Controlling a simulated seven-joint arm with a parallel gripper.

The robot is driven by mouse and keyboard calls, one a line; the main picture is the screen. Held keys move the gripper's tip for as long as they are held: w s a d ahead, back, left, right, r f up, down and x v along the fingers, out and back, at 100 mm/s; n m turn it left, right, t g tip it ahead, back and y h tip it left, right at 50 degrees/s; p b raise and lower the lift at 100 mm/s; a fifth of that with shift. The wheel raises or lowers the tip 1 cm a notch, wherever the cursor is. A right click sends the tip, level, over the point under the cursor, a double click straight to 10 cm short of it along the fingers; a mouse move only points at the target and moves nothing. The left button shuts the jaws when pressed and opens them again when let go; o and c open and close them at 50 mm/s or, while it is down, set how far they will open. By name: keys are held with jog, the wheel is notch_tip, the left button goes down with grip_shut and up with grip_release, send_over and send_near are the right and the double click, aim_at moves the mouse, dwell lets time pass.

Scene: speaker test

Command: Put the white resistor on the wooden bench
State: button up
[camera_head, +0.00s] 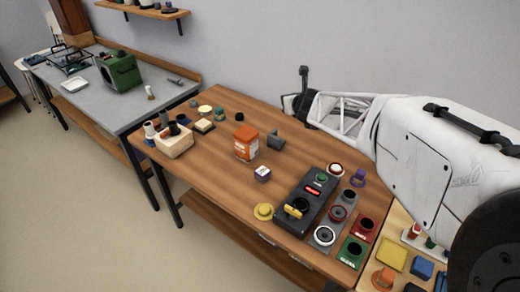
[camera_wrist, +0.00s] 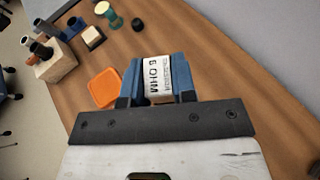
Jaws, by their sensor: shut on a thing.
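The white resistor (camera_wrist: 153,72) with black "OHM" lettering sits between the blue fingers of my gripper (camera_wrist: 156,82) in the wrist view. The gripper is shut on it. In the head view my gripper (camera_head: 296,106) is over the far right part of the wooden bench (camera_head: 200,164), and the resistor cannot be made out there. The brown bench top also shows beneath the resistor in the wrist view (camera_wrist: 222,58). The resistor appears to be held above the wood, but the exact gap cannot be told.
An orange-lidded jar (camera_head: 246,144), a grey part (camera_head: 276,139) and a white-and-purple cube (camera_head: 262,174) stand mid-bench. A dark device with a red display (camera_head: 306,200) and several round parts fill the right. A box of parts (camera_head: 174,145) stands left. Bare wood lies between.

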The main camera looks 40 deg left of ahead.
notch_tip(320, 180, down, 3)
jog(key=s+n+g+y, duration=0.1)
jog(key=n+g, duration=0.1)
jog(key=n+g+y, duration=0.1)
jog(key=n+g, duration=0.4)
jog(key=g, duration=0.1)
send_over(274, 163)
notch_tip(274, 163, down, 8)
jog(key=shift+r, duration=0.2)
jog(key=shift+w, duration=0.1)
jog(key=shift+f, duration=3.15)
jog(key=shift+f, duration=0.1)
jog(key=shift+f, duration=1.75)
jog(key=shift+f, duration=0.15)
